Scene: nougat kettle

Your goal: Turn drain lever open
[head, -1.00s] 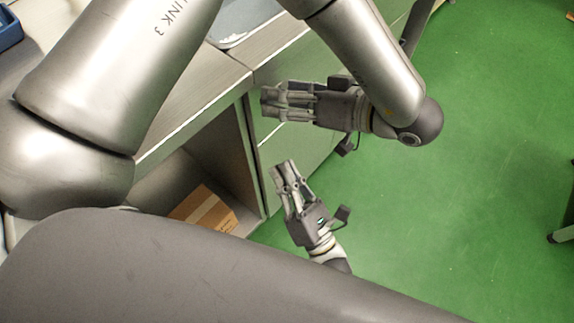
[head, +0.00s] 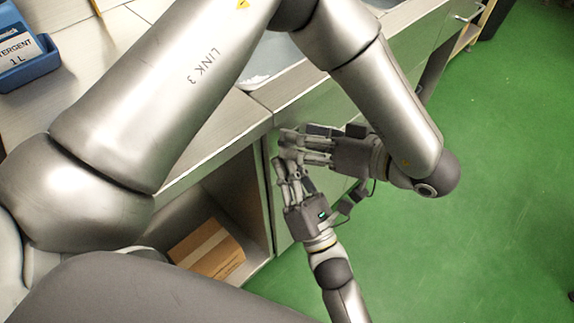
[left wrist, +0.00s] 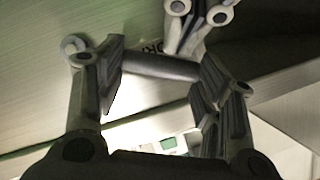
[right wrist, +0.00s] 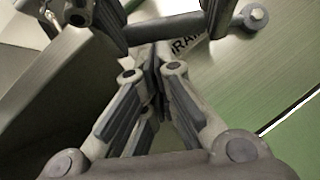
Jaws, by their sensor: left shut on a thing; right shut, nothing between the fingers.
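The drain lever is a dark grey bar (left wrist: 160,67) in front of a pale metal panel, level in the left wrist view. It also shows in the right wrist view (right wrist: 165,30). My left gripper (head: 288,146) is shut on it, with one finger at each end of the visible bar. My right gripper (head: 280,164) is shut and empty just below the left one. Its fingertips (right wrist: 156,60) are close under the bar; I cannot tell whether they touch it. A dark printed label (right wrist: 190,46) on the panel is partly hidden behind my fingers. In the head view my grippers hide the lever.
A cardboard box (head: 208,250) lies in an open cabinet bay at the lower left. A blue bin (head: 35,70) with a detergent container stands on the counter at the upper left.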

